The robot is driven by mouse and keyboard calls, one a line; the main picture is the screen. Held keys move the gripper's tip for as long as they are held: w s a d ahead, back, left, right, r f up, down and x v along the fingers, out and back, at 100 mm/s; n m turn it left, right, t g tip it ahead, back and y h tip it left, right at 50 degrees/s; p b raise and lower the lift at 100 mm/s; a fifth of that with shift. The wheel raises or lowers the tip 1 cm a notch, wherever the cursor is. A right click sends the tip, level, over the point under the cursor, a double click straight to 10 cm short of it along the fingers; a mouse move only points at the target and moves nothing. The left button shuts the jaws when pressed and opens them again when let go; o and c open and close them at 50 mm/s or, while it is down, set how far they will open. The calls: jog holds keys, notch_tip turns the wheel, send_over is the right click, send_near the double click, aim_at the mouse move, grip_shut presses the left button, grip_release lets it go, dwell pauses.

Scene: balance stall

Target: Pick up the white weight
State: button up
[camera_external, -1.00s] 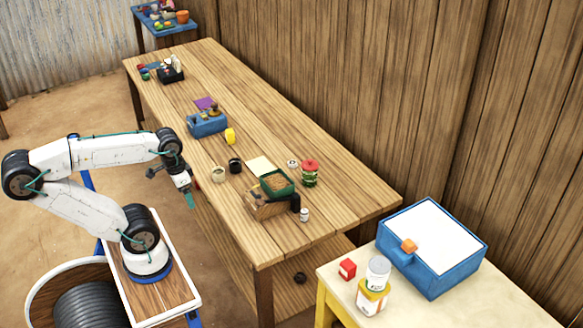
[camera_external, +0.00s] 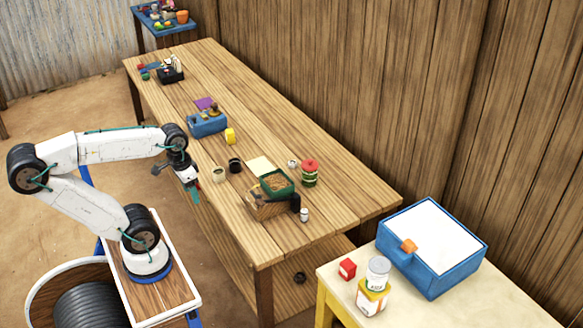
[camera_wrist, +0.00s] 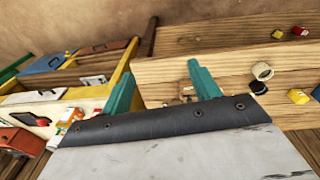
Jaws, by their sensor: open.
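A short cream-white cylinder (camera_external: 218,174) stands on the long wooden table near its front edge, beside a black cylinder (camera_external: 235,165). The white one also shows in the wrist view (camera_wrist: 262,71), right of my fingers, with the black one (camera_wrist: 259,88) close by. Two smaller whitish items are on the table: one (camera_external: 292,163) near the red-topped jar and one (camera_external: 304,214) near the front right. I cannot tell for certain which is the weight. My gripper (camera_external: 194,197) has teal fingers, open and empty, beside the table's front edge; it shows in the wrist view too (camera_wrist: 160,80).
A yellow block (camera_external: 230,136) and a blue box (camera_external: 207,124) lie farther along the table. A green tray (camera_external: 277,183), a wooden crate (camera_external: 266,208) and a red-topped jar (camera_external: 310,174) stand to the right. A yellow-legged side table (camera_external: 335,270) is at front right.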

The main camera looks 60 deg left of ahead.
jog(key=w+a+f+n+t+h, duration=0.15)
jog(key=w+n, duration=0.25)
jog(key=w, duration=0.7)
jog(key=w+a+f+n+h, duration=0.1)
jog(key=w+a+n+h, duration=0.3)
jog(key=w, duration=0.6)
jog(key=w+a+f+n+t+h, duration=0.15)
jog(key=w+n, duration=0.35)
jog(key=w, duration=0.6)
jog(key=n+t, duration=0.7)
jog(key=n, duration=0.6)
send_near(289, 162)
jog(key=shift+w+d+h, duration=0.3)
jog(key=shift+w+d, duration=0.15)
jog(key=shift+d, duration=0.1)
jog(key=shift+w+a+f, duration=0.1)
jog(key=shift+w+f, duration=0.05)
jog(key=shift+f, duration=0.15)
jog(key=x, duration=0.7)
jog(key=shift+w+a+f, duration=0.1)
jog(key=shift+w+f, duration=0.15)
jog(key=c, duration=1.2)
